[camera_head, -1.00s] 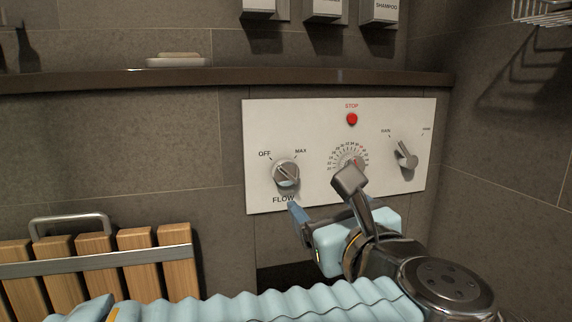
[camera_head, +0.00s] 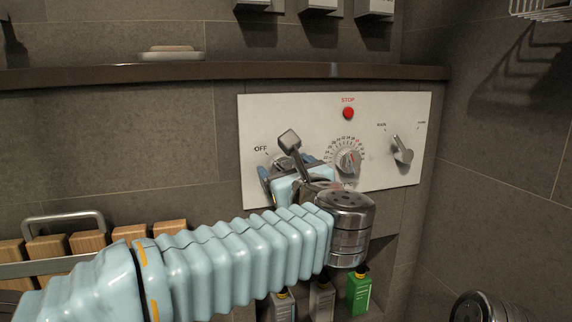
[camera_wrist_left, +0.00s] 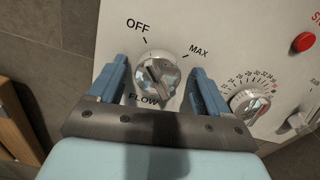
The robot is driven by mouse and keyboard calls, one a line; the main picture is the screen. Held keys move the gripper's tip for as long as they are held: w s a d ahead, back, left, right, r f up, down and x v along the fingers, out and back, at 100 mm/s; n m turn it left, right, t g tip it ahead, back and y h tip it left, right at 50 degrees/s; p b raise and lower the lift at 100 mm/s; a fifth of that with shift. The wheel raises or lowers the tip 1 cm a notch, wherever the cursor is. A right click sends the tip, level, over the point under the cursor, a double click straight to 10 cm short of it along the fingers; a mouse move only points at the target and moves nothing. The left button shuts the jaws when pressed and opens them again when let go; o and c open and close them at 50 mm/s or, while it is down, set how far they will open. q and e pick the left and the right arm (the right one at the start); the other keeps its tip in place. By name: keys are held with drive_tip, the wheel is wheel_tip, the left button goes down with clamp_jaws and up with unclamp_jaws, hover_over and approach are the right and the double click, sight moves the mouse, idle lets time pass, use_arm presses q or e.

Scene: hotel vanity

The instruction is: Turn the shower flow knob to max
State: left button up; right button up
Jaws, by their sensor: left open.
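The flow knob (camera_wrist_left: 157,76) is a round silver dial on the white control panel (camera_wrist_left: 225,45), between the OFF and MAX marks. In the wrist view its bar slants from upper left to lower right, its upper end toward the OFF side. My left gripper (camera_head: 289,170) is open in front of the panel. In the left wrist view its blue fingers stand on either side of the knob, with visible gaps. In the head view the gripper hides most of the knob and the MAX mark. My right gripper is not in view.
On the panel, a numbered dial (camera_head: 347,161) sits close to the right of my left gripper. A red stop button (camera_head: 348,113) and a lever knob (camera_head: 402,150) are also there. A ledge (camera_head: 200,76) runs above. Bottles, one green (camera_head: 358,291), stand below.

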use_arm(q)
drive_tip(key=shift+w+d, duration=0.1)
drive_tip(key=shift+w, duration=0.1)
drive_tip(key=shift+s, duration=0.2)
drive_tip(key=c, duration=1)
drive_tip(key=shift+c, duration=0.2)
